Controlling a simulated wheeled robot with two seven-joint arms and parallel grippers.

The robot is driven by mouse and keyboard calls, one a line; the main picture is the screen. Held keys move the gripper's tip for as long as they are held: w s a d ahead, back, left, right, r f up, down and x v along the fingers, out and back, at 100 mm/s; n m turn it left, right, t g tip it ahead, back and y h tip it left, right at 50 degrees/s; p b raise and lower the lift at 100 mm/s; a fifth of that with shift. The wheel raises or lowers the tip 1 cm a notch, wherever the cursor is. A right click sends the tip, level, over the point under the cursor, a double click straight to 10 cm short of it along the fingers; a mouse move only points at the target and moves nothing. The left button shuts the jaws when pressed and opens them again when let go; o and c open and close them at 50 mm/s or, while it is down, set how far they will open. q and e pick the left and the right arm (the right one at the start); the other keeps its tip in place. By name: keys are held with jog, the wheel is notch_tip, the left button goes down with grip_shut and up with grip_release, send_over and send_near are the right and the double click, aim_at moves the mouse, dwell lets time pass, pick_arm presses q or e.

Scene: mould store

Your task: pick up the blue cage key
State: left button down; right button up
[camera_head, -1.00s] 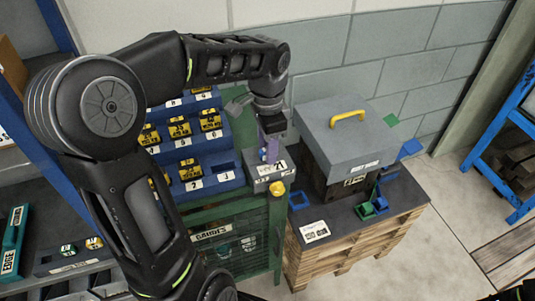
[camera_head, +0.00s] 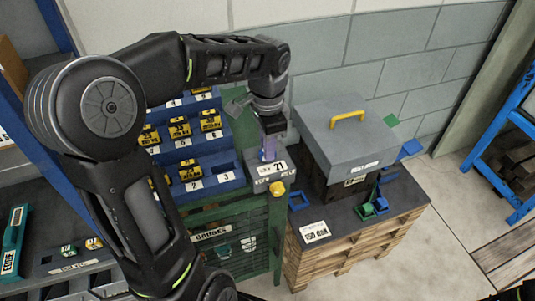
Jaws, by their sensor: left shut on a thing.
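My left gripper (camera_head: 269,149) points down over the grey block labelled 21 (camera_head: 272,170), at the right end of the blue rack. It is shut on a small blue-violet piece, which seems to be the blue cage key (camera_head: 268,153). The key is mostly hidden by the fingers, and I cannot tell whether it touches the block. A yellow knob-like part (camera_head: 277,188) sits on the front just below the block. My right gripper does not show; only a dark bit of my own body shows at the bottom right corner.
The blue rack (camera_head: 216,171) holds several yellow tagged pieces on its steps. A green cabinet (camera_head: 258,225) stands below. To the right, a grey box with a yellow handle (camera_head: 347,133) stands on a dark-topped pallet stack (camera_head: 340,233).

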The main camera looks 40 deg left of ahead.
pick_arm(q)
notch_tip(320, 180, up, 8)
jog(key=shift+f+b, duration=0.15)
jog(key=shift+b, duration=0.4)
notch_tip(320, 180, up, 2)
jog(key=shift+r+p, duration=0.25)
jog(key=shift+p, duration=0.85)
jog(key=shift+f, duration=0.1)
